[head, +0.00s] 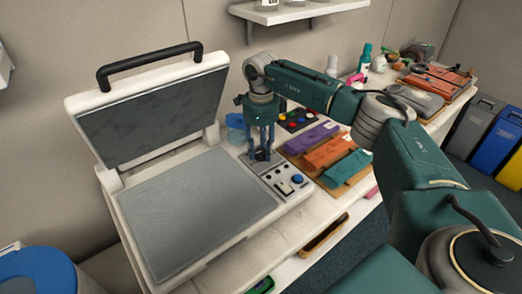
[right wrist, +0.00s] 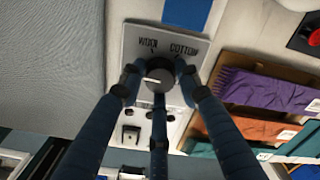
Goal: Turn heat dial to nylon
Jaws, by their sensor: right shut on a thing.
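The heat press (head: 190,215) stands on the white bench in the head view with its lid (head: 155,105) raised. Its control panel (head: 285,180) is at its right side. The black heat dial (right wrist: 159,73) shows in the right wrist view, with its white pointer mark toward the left. The words WOOL and COTTON are printed above it; I cannot read a nylon label. My right gripper (head: 262,152) points down over the panel, its fingers shut around the dial; it also shows in the right wrist view (right wrist: 160,82). My left gripper is not in view.
Purple (head: 311,138), orange (head: 329,152) and teal (head: 347,167) folded cloths lie on a board right of the panel. Bottles and tools stand further back on the bench.

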